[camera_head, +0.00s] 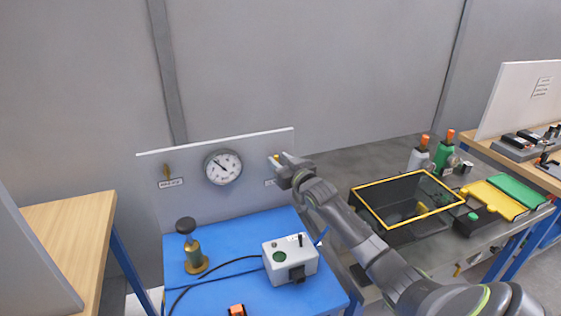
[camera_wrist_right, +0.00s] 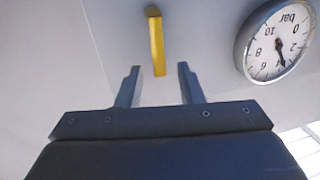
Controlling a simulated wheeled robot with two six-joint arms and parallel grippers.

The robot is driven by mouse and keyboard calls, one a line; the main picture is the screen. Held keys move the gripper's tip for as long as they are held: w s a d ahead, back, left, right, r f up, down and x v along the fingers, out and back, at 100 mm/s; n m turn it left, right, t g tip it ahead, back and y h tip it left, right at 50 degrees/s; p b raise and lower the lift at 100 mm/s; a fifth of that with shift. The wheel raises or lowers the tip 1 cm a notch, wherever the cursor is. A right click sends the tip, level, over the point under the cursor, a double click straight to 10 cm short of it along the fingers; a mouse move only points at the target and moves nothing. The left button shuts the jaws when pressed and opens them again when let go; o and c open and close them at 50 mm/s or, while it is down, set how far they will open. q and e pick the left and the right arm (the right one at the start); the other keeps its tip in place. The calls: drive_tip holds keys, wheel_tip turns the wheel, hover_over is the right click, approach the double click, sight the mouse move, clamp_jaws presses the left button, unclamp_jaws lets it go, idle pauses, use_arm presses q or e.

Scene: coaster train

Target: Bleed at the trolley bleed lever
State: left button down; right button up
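In the right wrist view, my right gripper (camera_wrist_right: 158,68) is open, with a finger on either side of the lever's free end and a gap on both sides. A second lever (camera_head: 167,170) hangs at the panel's left, above a label too small to read. My left gripper is not in view.
A round pressure gauge (camera_head: 223,167), also in the wrist view (camera_wrist_right: 275,42), sits between the levers. The blue trolley top (camera_head: 222,238) holds a brass-based pump (camera_head: 194,250), a grey box (camera_head: 291,258) and a black hose.

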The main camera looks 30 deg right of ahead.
clamp_jaws()
idle(0.3)
